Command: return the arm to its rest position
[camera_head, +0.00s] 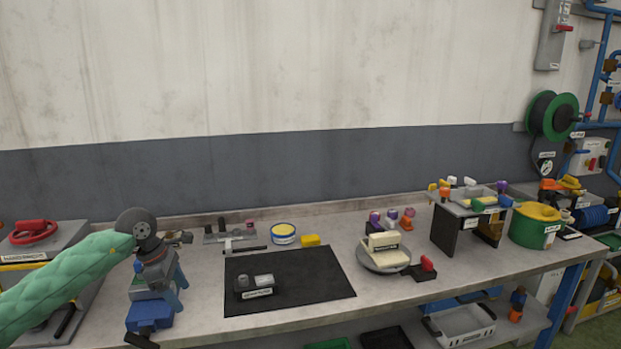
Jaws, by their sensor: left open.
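My left arm, in a green quilted sleeve, comes in from the left in the head view. Its grey round wrist is above a blue and grey vise-like device (152,312) at the left of the bench. My right gripper is not in view.
On the workbench (210,322) are a dark grey labelled block (255,293) on the mat, a yellow-topped round tin (283,234) and a yellow block (310,240). A raised stand (447,232) and a green drum (531,233) are at the right.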

